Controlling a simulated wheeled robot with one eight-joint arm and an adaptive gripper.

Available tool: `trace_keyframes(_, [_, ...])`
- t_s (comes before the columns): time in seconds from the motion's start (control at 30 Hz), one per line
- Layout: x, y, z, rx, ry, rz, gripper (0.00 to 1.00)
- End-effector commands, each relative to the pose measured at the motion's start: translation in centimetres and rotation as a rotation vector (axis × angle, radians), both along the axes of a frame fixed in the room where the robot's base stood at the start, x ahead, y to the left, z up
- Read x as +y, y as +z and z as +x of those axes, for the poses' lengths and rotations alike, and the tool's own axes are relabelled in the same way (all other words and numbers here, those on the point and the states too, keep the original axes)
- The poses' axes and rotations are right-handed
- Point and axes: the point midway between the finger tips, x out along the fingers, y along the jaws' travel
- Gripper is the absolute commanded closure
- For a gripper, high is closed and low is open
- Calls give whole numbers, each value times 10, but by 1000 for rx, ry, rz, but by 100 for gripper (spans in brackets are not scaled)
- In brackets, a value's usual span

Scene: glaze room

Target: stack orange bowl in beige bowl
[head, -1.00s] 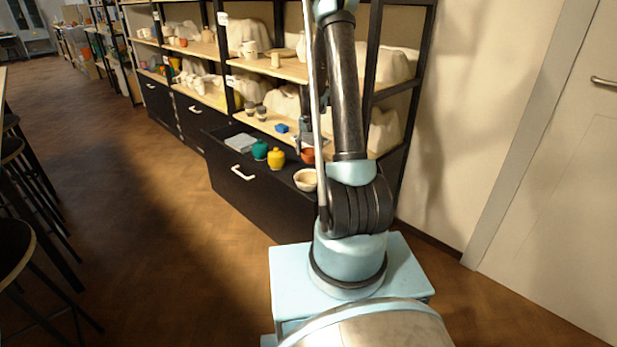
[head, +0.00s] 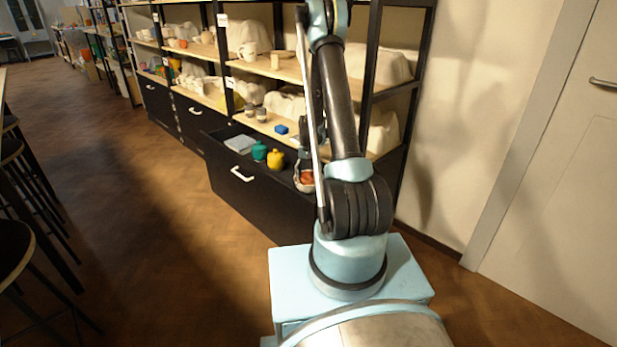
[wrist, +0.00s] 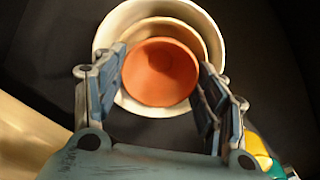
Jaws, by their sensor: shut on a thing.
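The orange bowl (wrist: 160,76) is between my gripper's fingers (wrist: 164,64) in the wrist view, and my gripper is shut on it. The pale beige bowl (wrist: 109,35) lies behind and around it in that view, with a tan ring showing between the two. In the head view the orange bowl (head: 307,177) shows at the beige bowl (head: 304,188), inside the open drawer. My arm partly covers both there. I cannot tell whether the orange bowl touches the beige bowl's inside.
The black drawer (head: 222,185) is pulled out below the shelves. A teal jar (head: 259,152), a yellow jar (head: 276,160) and a grey flat item (head: 241,143) are in it, left of the bowls.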

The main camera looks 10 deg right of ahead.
Motion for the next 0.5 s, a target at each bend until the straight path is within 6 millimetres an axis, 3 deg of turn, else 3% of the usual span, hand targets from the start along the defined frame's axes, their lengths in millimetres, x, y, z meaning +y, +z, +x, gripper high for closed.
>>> trace_keyframes(0.23, [0, -5, 0, 0, 0, 0, 65])
trace_keyframes(0.27, [0, -5, 0, 0, 0, 0, 33])
trace_keyframes(0.33, [0, -5, 0, 0, 0, 0, 17])
trace_keyframes(0.5, [0, -5, 0, 0, 0, 0, 15])
